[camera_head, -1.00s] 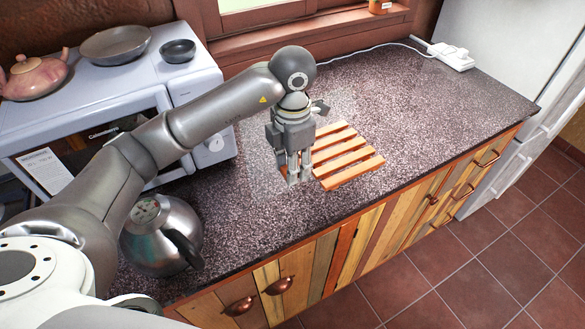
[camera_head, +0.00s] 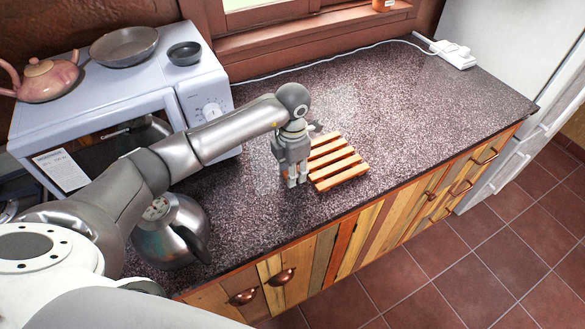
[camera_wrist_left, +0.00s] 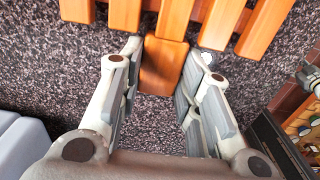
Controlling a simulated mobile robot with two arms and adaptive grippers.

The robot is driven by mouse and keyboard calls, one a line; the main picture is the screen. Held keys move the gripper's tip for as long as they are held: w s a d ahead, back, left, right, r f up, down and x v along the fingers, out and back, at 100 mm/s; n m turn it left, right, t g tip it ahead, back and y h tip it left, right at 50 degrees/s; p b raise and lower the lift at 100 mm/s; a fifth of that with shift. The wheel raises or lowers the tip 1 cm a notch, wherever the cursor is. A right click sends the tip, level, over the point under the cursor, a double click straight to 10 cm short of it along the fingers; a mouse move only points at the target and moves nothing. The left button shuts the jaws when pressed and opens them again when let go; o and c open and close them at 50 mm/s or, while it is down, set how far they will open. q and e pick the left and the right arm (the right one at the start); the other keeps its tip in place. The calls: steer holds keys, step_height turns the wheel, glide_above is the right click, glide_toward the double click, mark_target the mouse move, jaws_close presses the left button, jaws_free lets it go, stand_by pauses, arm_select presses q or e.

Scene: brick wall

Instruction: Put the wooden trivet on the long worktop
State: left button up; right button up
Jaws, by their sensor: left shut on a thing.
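The wooden trivet (camera_head: 343,168) is a slatted orange-brown piece, lying flat at or just above the speckled long worktop (camera_head: 400,110); I cannot tell whether its whole underside touches. My left gripper (camera_head: 293,181) points down at the trivet's left end. In the left wrist view, the fingers (camera_wrist_left: 163,68) are on both sides of a short wooden end piece of the trivet (camera_wrist_left: 224,22), shut on it. The trivet's far left part is partly hidden behind the gripper in the head view. My right gripper is not in view.
A metal kettle (camera_head: 168,235) stands on the worktop at the left, below my arm. A white microwave (camera_head: 205,100) behind it carries a pink teapot (camera_head: 45,80) and two pans. A white power strip (camera_head: 455,54) lies at the far right. The worktop right of the trivet is clear.

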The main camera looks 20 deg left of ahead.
arm_select(q)
steer(key=shift+f, duration=0.15)
steer(key=o, duration=1.1)
steer(key=shift+r, duration=0.2)
steer(key=shift+w+r, duration=0.1)
steer(key=shift+r, duration=0.2)
step_height(320, 180, up, 11)
steer(key=b, duration=0.3)
steer(key=shift+r+b, duration=0.2)
steer(key=shift+b, duration=0.1)
